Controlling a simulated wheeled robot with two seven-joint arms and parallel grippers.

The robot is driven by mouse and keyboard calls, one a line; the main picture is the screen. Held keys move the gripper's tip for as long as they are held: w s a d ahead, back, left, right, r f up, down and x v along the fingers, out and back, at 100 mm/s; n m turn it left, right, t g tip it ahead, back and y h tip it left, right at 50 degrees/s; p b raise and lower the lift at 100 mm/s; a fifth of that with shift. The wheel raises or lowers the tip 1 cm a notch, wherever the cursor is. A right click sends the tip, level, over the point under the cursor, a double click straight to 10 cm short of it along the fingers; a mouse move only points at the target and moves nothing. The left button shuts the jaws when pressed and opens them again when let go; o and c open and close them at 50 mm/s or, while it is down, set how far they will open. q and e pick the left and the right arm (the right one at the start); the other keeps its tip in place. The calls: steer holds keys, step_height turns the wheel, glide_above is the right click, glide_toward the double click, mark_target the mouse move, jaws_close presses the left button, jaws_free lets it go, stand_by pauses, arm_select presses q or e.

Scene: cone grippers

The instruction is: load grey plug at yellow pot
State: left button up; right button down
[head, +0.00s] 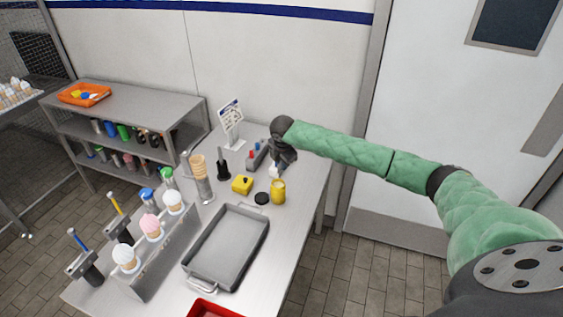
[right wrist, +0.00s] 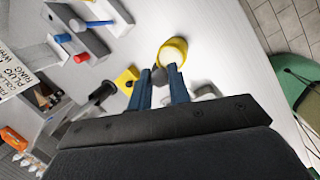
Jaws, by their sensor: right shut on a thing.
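My right gripper (head: 276,169) is shut on a small dark grey plug (right wrist: 158,75), which shows between the blue fingertips in the right wrist view. The fingers point toward the yellow pot (head: 278,191), which stands upright on the table near its right edge. In the right wrist view the pot (right wrist: 173,51) lies just beyond the fingertips, with its pale round opening showing. The plug looks close to the pot's rim; whether it touches I cannot tell. In the head view the gripper hides the plug. My left gripper is not in view.
A yellow block (head: 242,185) and a black disc (head: 261,199) are beside the pot. A grey rack (right wrist: 92,38) holds red and blue plugs. A grey tray (head: 226,248), cone stand (head: 165,250) and sign (head: 231,115) are also on the table.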

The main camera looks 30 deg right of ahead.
steer(key=shift+w+n+y, duration=0.2)
steer(key=shift+n+y, duration=0.3)
steer(key=shift+n, duration=0.7)
step_height(320, 180, down, 2)
steer(key=shift+f+b, duration=0.2)
steer(key=shift+b, duration=0.9)
steer(key=shift+f+b, duration=1)
steer(key=shift+f, duration=0.15)
steer(key=shift+f+b, duration=0.4)
steer(key=shift+f, duration=0.2)
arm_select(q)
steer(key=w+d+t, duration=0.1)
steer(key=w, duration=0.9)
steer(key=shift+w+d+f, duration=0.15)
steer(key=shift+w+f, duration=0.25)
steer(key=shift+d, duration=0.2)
